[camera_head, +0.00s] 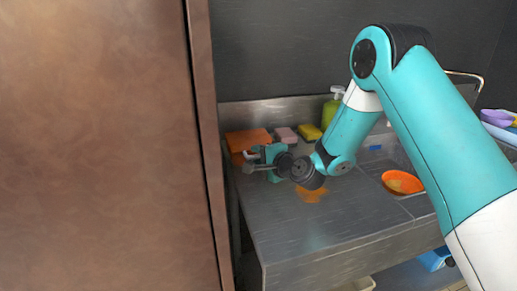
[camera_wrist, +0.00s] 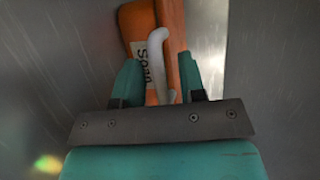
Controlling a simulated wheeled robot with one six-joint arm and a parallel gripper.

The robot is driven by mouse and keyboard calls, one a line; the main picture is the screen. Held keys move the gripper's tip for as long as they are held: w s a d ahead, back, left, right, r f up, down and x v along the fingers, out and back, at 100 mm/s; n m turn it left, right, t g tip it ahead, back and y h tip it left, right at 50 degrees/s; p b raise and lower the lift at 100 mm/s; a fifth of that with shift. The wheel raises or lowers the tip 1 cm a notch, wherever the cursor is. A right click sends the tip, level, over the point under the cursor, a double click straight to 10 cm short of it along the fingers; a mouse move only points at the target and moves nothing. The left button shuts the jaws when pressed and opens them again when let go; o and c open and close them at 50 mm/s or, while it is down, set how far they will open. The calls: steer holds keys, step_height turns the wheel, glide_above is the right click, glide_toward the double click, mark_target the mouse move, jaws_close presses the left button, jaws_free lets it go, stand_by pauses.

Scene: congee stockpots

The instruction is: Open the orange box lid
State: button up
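The orange box (camera_head: 246,140) stands at the back left of the metal counter, and its lid looks closed from the body camera. In the wrist view the orange box (camera_wrist: 137,22) carries a white label reading "Soap". A pale curved handle (camera_wrist: 157,38) stands out from the box between my fingers. My gripper (camera_wrist: 160,66) is open, with its teal fingers spread on both sides of the handle. In the head view my gripper (camera_head: 262,160) is at the front of the box. Contact with the handle cannot be made out.
A pink sponge (camera_head: 285,135), a yellow sponge (camera_head: 309,132) and a green soap bottle (camera_head: 330,112) stand along the back of the counter. An orange bowl (camera_head: 402,182) sits to the right. A brown panel (camera_head: 100,150) blocks the left.

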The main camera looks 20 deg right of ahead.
steer(key=shift+w+f, duration=0.1)
steer(key=shift+w, duration=0.05)
jaws_close()
